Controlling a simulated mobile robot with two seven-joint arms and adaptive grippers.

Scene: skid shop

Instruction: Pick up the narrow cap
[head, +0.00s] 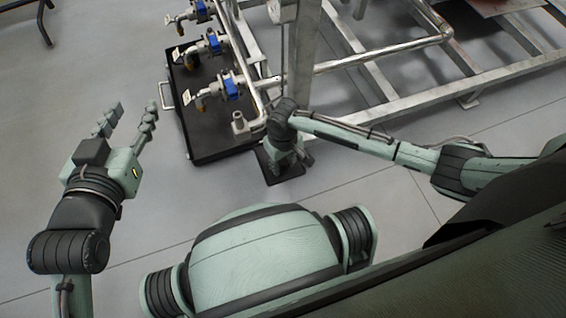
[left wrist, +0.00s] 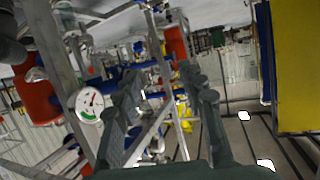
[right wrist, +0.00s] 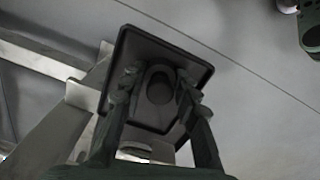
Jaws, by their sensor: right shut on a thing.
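The narrow cap (right wrist: 158,72) looks like a dark grey ring with a dark opening, seen in the right wrist view over a small black square tray (right wrist: 197,72). My right gripper (right wrist: 158,92) has its two fingers on either side of it, shut on it. In the head view my right gripper (head: 287,163) points down at the small tray (head: 266,172), and the cap is hidden there. I cannot tell whether the cap still touches the tray. My left gripper (head: 133,112) is open and empty, above bare floor; its spread fingers show in the left wrist view (left wrist: 165,90).
A black cart (head: 203,140) with a handle stands left of the right gripper. Blue-handled valves (head: 230,88) hang above it, and a grey cylindrical piece (head: 239,123) is near its front corner. A metal frame (head: 345,68) stands behind.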

